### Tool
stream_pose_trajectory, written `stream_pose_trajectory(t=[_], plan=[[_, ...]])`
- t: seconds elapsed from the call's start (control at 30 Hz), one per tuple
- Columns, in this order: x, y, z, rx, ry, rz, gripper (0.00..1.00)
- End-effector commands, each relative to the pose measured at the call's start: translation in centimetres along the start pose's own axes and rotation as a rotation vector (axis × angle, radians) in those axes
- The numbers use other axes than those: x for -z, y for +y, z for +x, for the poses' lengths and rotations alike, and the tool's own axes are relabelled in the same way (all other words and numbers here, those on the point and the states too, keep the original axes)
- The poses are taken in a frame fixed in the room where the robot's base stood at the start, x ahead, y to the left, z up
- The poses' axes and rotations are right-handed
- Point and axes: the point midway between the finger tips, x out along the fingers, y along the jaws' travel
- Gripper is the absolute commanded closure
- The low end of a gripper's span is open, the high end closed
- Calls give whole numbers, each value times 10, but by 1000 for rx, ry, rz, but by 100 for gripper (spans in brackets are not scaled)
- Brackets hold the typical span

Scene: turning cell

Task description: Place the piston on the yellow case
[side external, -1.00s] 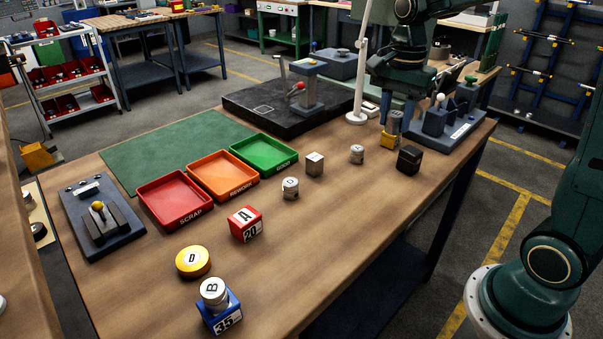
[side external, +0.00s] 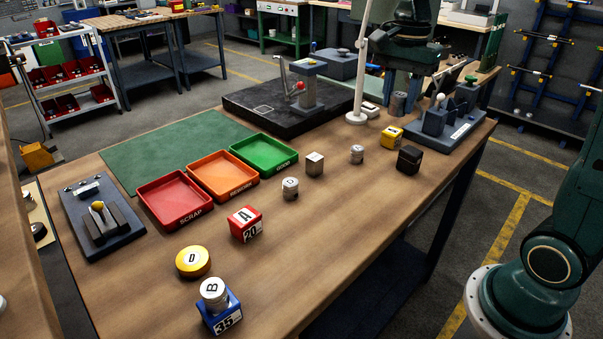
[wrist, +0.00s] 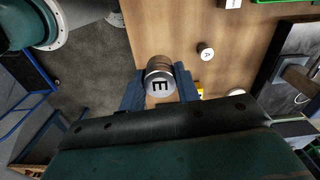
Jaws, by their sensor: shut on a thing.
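The piston, a grey metal cylinder with a letter E on its end face (wrist: 160,80), sits between the two fingers of my gripper (wrist: 158,92) in the wrist view. In the side view, my gripper holds the piston (side external: 398,103) in the air, higher in the picture than the yellow case. The yellow case (side external: 391,135), a small yellow block with a label, stands on the bench at the right. The piston is apart from it. In the wrist view, only a bit of yellow (wrist: 200,89) shows past my gripper.
A black block (side external: 409,160) and a small grey cylinder (side external: 357,154) stand close to the yellow case. A fixture (side external: 447,125) lies behind at the right, and a white post (side external: 360,80) rises at the left. Red, orange and green trays lie farther left.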

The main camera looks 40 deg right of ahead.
Motion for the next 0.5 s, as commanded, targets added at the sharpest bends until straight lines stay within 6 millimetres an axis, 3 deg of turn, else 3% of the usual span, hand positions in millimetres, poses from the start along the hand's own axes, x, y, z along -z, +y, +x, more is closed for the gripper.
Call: stream_pose_trajectory(t=[0.27,0.5], plan=[[10,-8,-4,1,0,0,93],[38,-28,-16,0,0,-6,93]])
